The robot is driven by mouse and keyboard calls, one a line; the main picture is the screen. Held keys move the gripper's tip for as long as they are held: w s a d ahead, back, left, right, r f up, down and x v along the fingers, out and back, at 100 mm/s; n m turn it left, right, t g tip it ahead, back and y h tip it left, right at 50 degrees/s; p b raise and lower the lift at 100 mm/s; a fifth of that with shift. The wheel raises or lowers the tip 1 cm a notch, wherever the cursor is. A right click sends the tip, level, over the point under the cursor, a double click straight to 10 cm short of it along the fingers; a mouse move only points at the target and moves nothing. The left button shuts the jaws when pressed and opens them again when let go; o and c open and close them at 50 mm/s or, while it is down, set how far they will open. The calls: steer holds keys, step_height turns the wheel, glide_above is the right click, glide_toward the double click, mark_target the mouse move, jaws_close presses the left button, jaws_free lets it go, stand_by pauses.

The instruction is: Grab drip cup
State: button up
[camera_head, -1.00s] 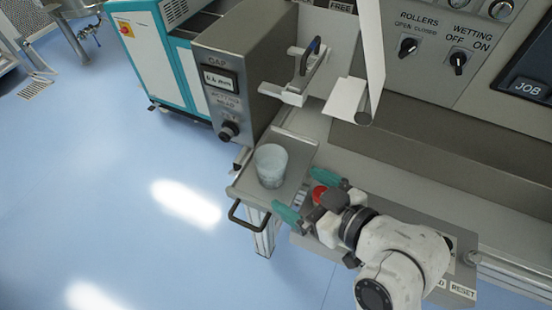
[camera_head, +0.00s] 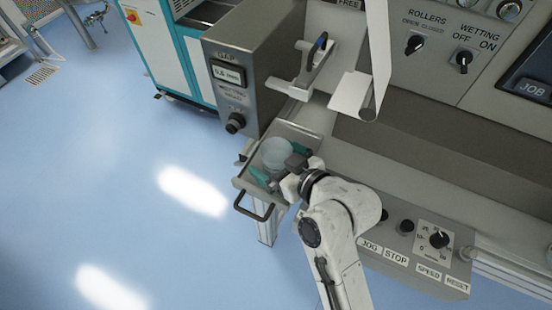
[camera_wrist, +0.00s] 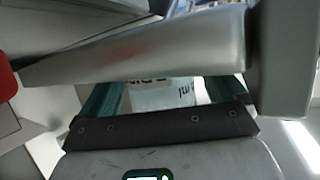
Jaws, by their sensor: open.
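The drip cup (camera_head: 276,152), a clear whitish beaker, stands upright on a small metal tray (camera_head: 308,131) with a dark handle. My gripper (camera_head: 279,168) is at the cup, its teal fingers open, one on the cup's near side and one on its right. The cup lies between them; I cannot tell whether they touch it. In the wrist view, part of the cup (camera_wrist: 163,96) with dark print shows between the two teal fingers. A grey metal bar across that view hides the rest of the cup.
The grey gap-control box (camera_head: 245,75) stands just behind and left of the tray. A white bracket with a dark lever (camera_head: 313,60) is above it. The button panel (camera_head: 415,245) lies right of my arm. Open blue floor is at left.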

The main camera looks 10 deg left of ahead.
steer(key=c, duration=1.1)
steer(key=shift+r, duration=0.1)
steer(key=shift+c, duration=0.2)
steer(key=shift+r, duration=0.55)
steer(key=s+d+r+p, duration=0.4)
steer(key=s+r+p, duration=0.2)
steer(key=s+r, duration=0.5)
steer(key=shift+s+r, duration=0.4)
steer(key=shift+s, duration=0.85)
